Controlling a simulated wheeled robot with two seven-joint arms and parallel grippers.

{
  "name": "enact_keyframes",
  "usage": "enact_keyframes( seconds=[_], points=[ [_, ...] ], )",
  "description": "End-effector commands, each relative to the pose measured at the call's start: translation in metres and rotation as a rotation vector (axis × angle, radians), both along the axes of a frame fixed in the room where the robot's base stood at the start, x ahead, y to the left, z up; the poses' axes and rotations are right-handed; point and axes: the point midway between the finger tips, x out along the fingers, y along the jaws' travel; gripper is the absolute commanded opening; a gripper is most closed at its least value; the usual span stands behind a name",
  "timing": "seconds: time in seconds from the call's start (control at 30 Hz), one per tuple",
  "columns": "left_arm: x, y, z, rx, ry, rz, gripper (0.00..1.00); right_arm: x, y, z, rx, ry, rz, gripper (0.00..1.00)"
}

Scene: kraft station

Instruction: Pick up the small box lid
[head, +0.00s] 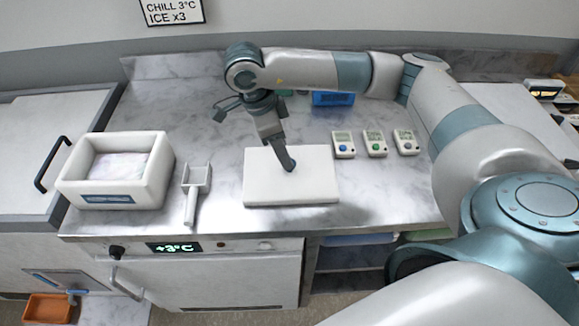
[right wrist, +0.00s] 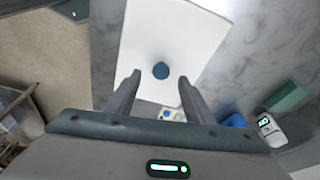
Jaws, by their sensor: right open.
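The small box lid (head: 312,183) is a flat white slab lying on the marble counter in the head view. It also fills the upper middle of the right wrist view (right wrist: 170,35), with a round blue knob (right wrist: 161,71) on it. My right gripper (head: 287,166) is above the lid, pointing down at its middle and hiding the knob in the head view. In the right wrist view its two fingers (right wrist: 159,80) are apart, with the knob showing between the tips and nothing held. I cannot tell the exact height above the knob. My left gripper is in neither view.
An open white foam box (head: 72,184) with pale contents stands at the left, with a grey scoop (head: 194,188) beside it. Several small devices, one a white logger (head: 343,145), stand right of the lid. A blue bin (head: 333,99) is behind. The counter's front edge is close to the lid.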

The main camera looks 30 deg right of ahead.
Motion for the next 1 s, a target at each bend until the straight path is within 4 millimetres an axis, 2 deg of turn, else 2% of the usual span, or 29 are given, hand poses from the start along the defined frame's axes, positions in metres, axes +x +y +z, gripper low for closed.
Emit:
enact_keyframes(
  seconds=[0.23, 0.43, 0.93, 0.97, 1.0],
  points=[
    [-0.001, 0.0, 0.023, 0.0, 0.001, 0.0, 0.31, -0.002, -0.01, -0.019, -0.001, 0.005, -0.002, 0.48],
    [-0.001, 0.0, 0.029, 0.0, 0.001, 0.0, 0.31, -0.003, -0.014, -0.041, -0.001, 0.003, -0.001, 0.48],
    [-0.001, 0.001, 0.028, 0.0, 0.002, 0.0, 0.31, -0.003, -0.014, -0.044, 0.0, 0.001, 0.001, 0.48],
    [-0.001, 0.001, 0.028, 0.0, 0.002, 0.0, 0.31, -0.003, -0.014, -0.044, 0.0, 0.001, 0.001, 0.45],
    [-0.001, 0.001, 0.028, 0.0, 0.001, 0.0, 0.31, -0.003, -0.014, -0.044, 0.0, 0.001, 0.001, 0.36]
  ],
)
